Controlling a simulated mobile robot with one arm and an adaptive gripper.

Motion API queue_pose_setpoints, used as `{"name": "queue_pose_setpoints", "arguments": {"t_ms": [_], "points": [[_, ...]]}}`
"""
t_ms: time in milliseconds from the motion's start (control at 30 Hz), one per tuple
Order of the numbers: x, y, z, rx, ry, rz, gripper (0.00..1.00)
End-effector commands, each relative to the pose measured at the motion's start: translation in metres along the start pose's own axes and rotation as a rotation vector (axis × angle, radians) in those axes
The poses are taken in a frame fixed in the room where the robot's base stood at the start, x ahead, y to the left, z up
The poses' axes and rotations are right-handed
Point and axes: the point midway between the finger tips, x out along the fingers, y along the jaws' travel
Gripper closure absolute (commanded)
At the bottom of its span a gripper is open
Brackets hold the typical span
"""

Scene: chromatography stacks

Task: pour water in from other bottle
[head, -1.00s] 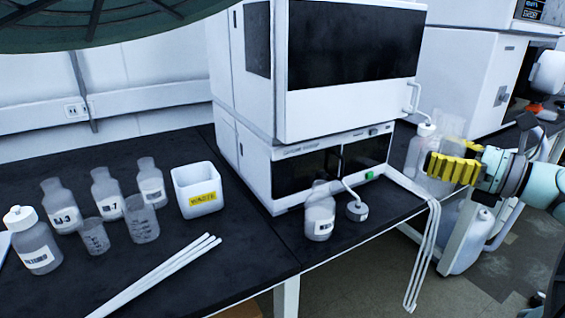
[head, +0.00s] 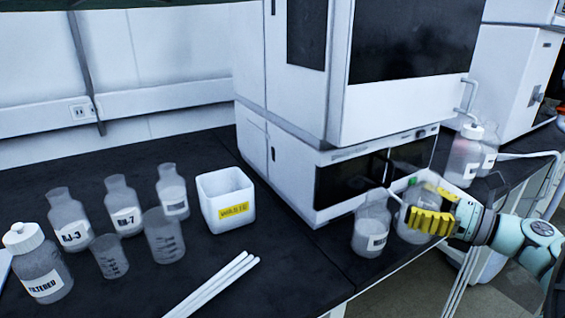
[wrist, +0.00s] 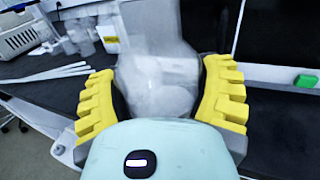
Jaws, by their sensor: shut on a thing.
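My gripper (head: 425,208) is shut on a clear bottle (head: 415,230) low over the front edge of the instrument bench. In the wrist view the yellow fingers (wrist: 160,85) flank this translucent bottle (wrist: 162,68), which is blurred; its water level cannot be told. An open clear bottle with a label (head: 370,232) stands upright just left of the held one, in front of the instrument. The two look close in the head view; whether they touch cannot be told.
Labelled bottles, including a white-capped one (head: 42,265) and an RJ-3 bottle (head: 68,222), stand at left with beakers (head: 163,238). A white waste bin (head: 228,200) and white rods (head: 222,288) lie near. More bottles (head: 464,160) stand at the right. The instrument (head: 400,90) rises behind.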

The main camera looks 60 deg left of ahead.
Motion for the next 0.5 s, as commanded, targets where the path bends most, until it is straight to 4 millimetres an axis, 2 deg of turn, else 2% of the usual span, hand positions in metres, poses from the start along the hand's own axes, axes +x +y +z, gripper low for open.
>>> {"name": "queue_pose_setpoints", "arguments": {"t_ms": [500], "points": [[0.004, 0.002, 0.018, -0.048, 0.088, 0.006, 0.73]]}}
